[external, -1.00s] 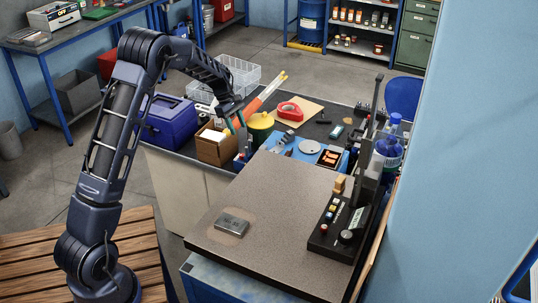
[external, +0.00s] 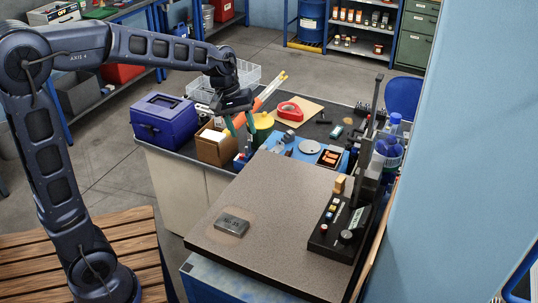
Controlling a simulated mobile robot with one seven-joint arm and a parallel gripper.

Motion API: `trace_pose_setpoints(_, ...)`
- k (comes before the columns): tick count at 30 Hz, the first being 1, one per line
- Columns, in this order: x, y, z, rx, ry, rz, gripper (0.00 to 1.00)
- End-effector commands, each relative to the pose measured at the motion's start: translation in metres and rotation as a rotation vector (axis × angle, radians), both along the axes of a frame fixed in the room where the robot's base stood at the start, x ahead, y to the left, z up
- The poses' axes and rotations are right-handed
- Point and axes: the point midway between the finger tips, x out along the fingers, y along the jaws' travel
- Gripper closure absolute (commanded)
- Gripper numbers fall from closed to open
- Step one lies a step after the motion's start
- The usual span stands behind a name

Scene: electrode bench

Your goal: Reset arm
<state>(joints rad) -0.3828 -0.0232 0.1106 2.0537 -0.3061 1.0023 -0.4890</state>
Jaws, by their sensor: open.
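My gripper (external: 240,128) hangs at the end of my arm above the back bench, its teal fingers pointing down, apart and with nothing seen between them. It is in front of the yellow container (external: 262,125) in the picture and just right of the brown box (external: 216,146). My arm reaches in from the left, its upper part running nearly level across the picture. A metal block (external: 231,226) lies on the speckled bench top (external: 275,200), well away from my gripper.
A black control box (external: 340,228) with an upright post stands at the bench's right. A blue toolbox (external: 163,120) sits left of the brown box. A blue mat (external: 288,150) with small parts and a red tape dispenser (external: 290,110) lie behind. The speckled top's middle is clear.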

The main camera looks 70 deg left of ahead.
Motion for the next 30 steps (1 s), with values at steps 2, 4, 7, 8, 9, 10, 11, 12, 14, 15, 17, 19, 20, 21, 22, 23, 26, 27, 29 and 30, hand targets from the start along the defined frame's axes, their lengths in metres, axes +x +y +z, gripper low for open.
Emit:
trace_pose_setpoints(2,-0.015,-0.025,0.011,0.031,-0.02,-0.078,0.56)
trace_pose_setpoints(4,-0.029,-0.044,0.017,0.058,-0.035,-0.146,0.56)
trace_pose_setpoints(7,-0.049,-0.069,0.025,0.097,-0.056,-0.239,0.56)
trace_pose_setpoints(8,-0.055,-0.076,0.026,0.11,-0.061,-0.268,0.56)
trace_pose_setpoints(9,-0.064,-0.085,0.029,0.126,-0.07,-0.306,0.56)
trace_pose_setpoints(10,-0.071,-0.092,0.031,0.138,-0.077,-0.334,0.56)
trace_pose_setpoints(11,-0.077,-0.099,0.032,0.151,-0.083,-0.363,0.56)
trace_pose_setpoints(12,-0.086,-0.107,0.033,0.168,-0.091,-0.401,0.56)
trace_pose_setpoints(14,-0.1,-0.119,0.035,0.192,-0.104,-0.456,0.56)
trace_pose_setpoints(15,-0.109,-0.127,0.036,0.21,-0.113,-0.494,0.56)
trace_pose_setpoints(17,-0.122,-0.138,0.036,0.236,-0.126,-0.549,0.56)
trace_pose_setpoints(19,-0.139,-0.15,0.036,0.268,-0.141,-0.614,0.56)
trace_pose_setpoints(20,-0.146,-0.155,0.036,0.281,-0.148,-0.642,0.56)
trace_pose_setpoints(21,-0.155,-0.161,0.035,0.299,-0.156,-0.679,0.56)
trace_pose_setpoints(22,-0.162,-0.165,0.034,0.314,-0.163,-0.706,0.56)
trace_pose_setpoints(23,-0.169,-0.169,0.033,0.327,-0.169,-0.733,0.56)
trace_pose_setpoints(26,-0.192,-0.181,0.029,0.374,-0.192,-0.824,0.56)
trace_pose_setpoints(27,-0.201,-0.185,0.027,0.392,-0.199,-0.857,0.56)
trace_pose_setpoints(29,-0.213,-0.19,0.024,0.42,-0.21,-0.905,0.56)
trace_pose_setpoints(30,-0.22,-0.193,0.021,0.435,-0.216,-0.934,0.56)
